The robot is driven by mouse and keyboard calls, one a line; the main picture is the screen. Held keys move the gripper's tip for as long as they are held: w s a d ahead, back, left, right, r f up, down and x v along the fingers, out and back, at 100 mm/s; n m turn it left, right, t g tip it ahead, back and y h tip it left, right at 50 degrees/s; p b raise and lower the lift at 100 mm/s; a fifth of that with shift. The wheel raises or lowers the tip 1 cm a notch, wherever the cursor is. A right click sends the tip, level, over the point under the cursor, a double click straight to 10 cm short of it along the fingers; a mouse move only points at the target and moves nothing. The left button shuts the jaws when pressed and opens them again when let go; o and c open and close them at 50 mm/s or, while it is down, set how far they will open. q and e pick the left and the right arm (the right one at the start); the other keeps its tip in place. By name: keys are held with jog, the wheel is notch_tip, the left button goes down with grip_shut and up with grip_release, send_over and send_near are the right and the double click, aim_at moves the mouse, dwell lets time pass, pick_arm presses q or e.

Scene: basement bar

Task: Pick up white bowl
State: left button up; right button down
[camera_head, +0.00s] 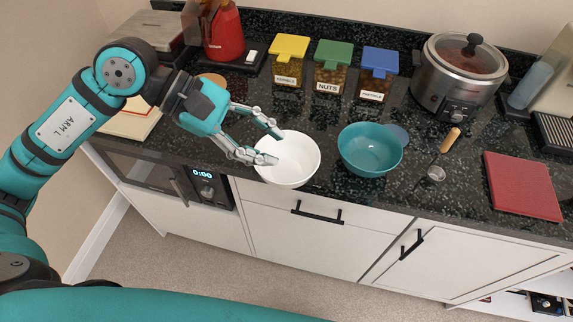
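The white bowl (299,164) stands upright on the dark speckled counter, near its front edge. It looks empty. My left gripper (276,148) comes in from the left, with its two fingers spread apart and nothing held between them. The fingertips are at the bowl's left and back-left rim, and the nearer finger overlaps the inside of the bowl in the picture. I cannot tell whether the fingers touch the rim. Part of the bowl's left side is hidden behind that finger. My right gripper is not in view.
A teal bowl (368,155) stands just right of the white bowl. Behind are yellow-, green- and blue-lidded jars (327,72) and a slow cooker (458,78). A scoop (443,155) and a red board (523,186) lie right. A red appliance (222,35) stands back left.

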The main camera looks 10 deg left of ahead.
pick_arm(q)
jog(key=w+a+f+m+y, duration=0.1)
jog(key=w+a+f+y, duration=0.1)
jog(key=a+y, duration=0.45)
jog(key=h+p, duration=0.2)
jog(key=p, duration=0.1)
send_near(271, 180)
jog(key=x, duration=0.5)
jog(key=shift+w+f+t+y, duration=0.25)
jog(key=shift+f+t, duration=0.15)
jog(key=shift+f, duration=0.15)
jog(key=p+x, duration=0.2)
jog(key=x, duration=0.2)
jog(key=shift+f+p, duration=0.1)
jog(key=shift+p, duration=0.25)
jog(key=shift+d+f, duration=0.25)
jog(key=shift+f, duration=0.25)
jog(key=c, duration=0.6)
jog(key=shift+w, duration=0.1)
grip_shut()
